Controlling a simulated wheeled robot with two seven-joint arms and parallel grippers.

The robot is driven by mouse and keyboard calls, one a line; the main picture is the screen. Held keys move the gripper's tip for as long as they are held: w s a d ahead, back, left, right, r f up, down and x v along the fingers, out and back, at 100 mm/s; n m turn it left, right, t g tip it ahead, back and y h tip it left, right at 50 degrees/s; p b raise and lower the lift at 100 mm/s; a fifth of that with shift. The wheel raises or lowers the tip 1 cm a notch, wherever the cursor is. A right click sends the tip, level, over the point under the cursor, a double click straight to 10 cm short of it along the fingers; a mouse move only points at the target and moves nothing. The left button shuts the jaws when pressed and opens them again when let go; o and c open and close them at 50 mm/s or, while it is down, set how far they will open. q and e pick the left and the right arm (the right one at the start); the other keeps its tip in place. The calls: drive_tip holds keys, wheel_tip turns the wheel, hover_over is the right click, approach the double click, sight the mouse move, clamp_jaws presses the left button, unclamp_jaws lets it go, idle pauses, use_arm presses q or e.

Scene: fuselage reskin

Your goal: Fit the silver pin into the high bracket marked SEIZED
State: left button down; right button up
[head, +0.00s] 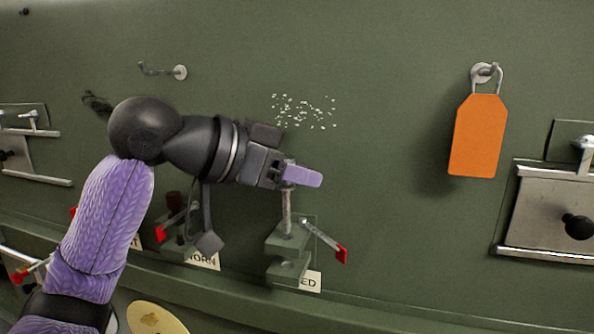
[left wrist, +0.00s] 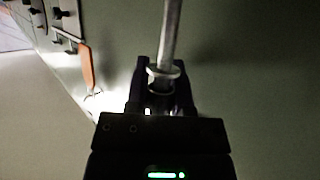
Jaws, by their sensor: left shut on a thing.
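The silver pin (head: 287,208) stands about upright below the fingers of my left gripper (head: 290,176), which is shut on it. The pin's lower end meets the upper lug of the green bracket (head: 285,242); I cannot tell whether it is in the hole. The bracket's label (head: 308,281) is partly covered and shows only its last letters, "ED". A lever with a red tip (head: 342,255) sticks out at the bracket's right. In the left wrist view the pin (left wrist: 171,35) and its collar show between the fingers of my left gripper (left wrist: 160,85).
Another bracket (head: 175,235) with a red-tipped lever and a label ending in "ORN" is at the left, partly behind my arm. An orange tag (head: 478,135) hangs from a hook at the right. An empty hook (head: 178,72) is at upper left.

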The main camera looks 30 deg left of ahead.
sight(285, 217)
use_arm(q)
drive_tip(key=shift+f+b, duration=2.4)
drive_tip(key=shift+f, duration=0.6)
drive_tip(key=shift+c, duration=2)
unclamp_jaws()
drive_tip(key=shift+s+d, duration=0.1)
drive_tip(key=shift+s+r, duration=0.1)
drive_tip(key=shift+s, duration=0.1)
drive_tip(key=b+v, duration=0.2)
drive_tip(key=v, duration=0.7)
drive_tip(key=shift+s+r+b, duration=0.2)
drive_tip(key=shift+b, duration=0.1)
